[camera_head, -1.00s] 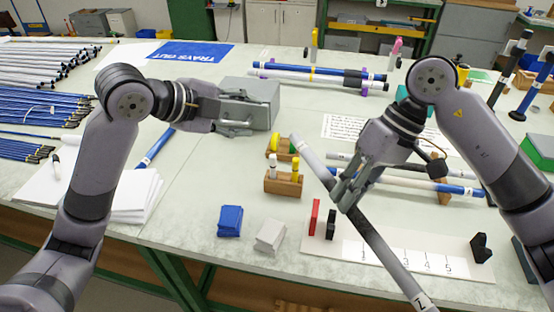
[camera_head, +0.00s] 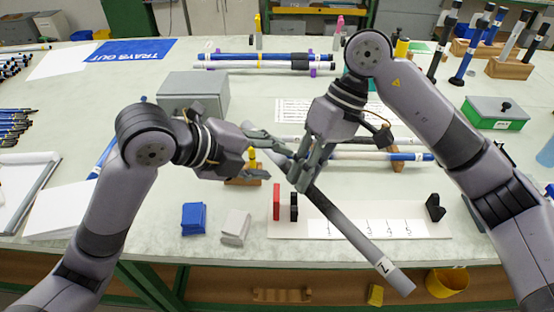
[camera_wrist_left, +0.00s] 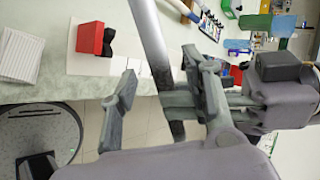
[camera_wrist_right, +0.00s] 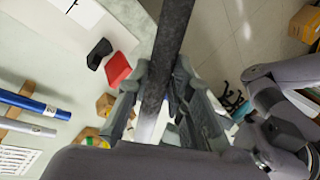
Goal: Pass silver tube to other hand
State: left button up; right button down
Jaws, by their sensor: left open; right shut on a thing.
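The silver tube (camera_head: 345,228) is bright at its upper end and dark further down, with a white label marked with a character near its lower end. It slants over the bench's front. My right gripper (camera_head: 304,182) is shut on its dark-grey middle part; the right wrist view shows the tube (camera_wrist_right: 174,35) between those fingers. My left gripper (camera_head: 274,160) is open beside the tube's upper part, left of the right gripper. In the left wrist view the tube (camera_wrist_left: 150,40) runs between the open left fingers; contact cannot be told. The two grippers are very close together.
A board with red (camera_head: 277,202) and black blocks and a number sheet lies under the tube. A small wooden stand (camera_head: 240,180) is behind the left gripper. A grey box (camera_head: 192,92) stands behind.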

aim_at(280, 162)
pick_arm(q)
jog(key=shift+x, duration=1.65)
jog(key=shift+c, duration=0.5)
jog(key=shift+r, duration=0.1)
grip_shut()
pick_arm(e)
jog(key=c, duration=1.4)
grip_release()
jog(key=shift+o, duration=0.2)
jog(key=shift+r, duration=0.1)
